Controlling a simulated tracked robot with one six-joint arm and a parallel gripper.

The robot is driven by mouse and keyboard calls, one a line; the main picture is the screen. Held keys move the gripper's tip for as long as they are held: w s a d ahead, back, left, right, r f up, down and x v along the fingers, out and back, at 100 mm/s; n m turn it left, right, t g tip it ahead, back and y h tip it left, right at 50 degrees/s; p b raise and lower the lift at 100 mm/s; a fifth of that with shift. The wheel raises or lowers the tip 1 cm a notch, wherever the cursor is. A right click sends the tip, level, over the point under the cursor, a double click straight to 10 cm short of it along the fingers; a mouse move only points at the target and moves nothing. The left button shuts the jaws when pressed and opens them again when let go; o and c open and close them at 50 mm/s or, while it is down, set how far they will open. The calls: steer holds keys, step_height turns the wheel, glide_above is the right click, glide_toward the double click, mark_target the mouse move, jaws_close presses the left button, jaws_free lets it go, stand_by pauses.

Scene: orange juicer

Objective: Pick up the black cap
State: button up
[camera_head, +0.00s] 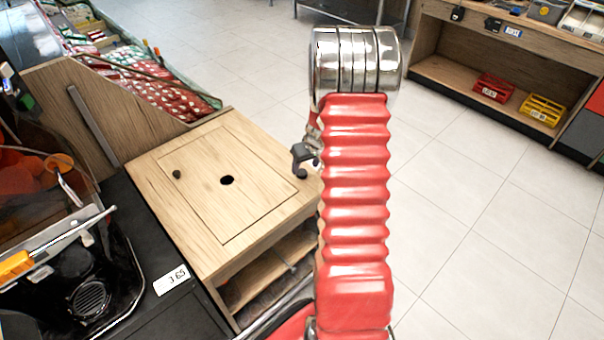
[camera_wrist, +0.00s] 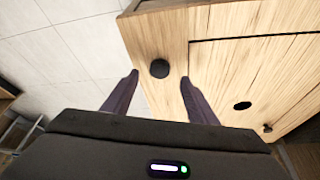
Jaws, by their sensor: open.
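The black cap (camera_wrist: 159,68) is a small dark disc on the light wooden top, close to its edge and outside the panel's outline. In the wrist view my gripper (camera_wrist: 159,78) is open, with one finger on each side of the cap in the picture; I cannot tell the height between them. In the head view my gripper (camera_head: 303,160) shows small and dark beside my red arm, over the right corner of the wooden cabinet (camera_head: 190,230). The cap is not clearly told apart from the gripper there.
The cabinet top has a panel with a dark hole (camera_head: 227,180) and a dark knob (camera_head: 177,174). A juicer (camera_head: 75,270) stands at the left on a black counter. Open tiled floor (camera_head: 490,220) lies to the right. Shelving (camera_head: 500,80) stands at the back right.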

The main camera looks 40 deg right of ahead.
mark_target(302, 172)
stand_by(0.3)
steer(key=shift+x, duration=2.6)
steer(key=shift+w, duration=0.15)
steer(key=shift+r, duration=0.1)
steer(key=shift+c, duration=0.3)
steer(key=c, duration=1)
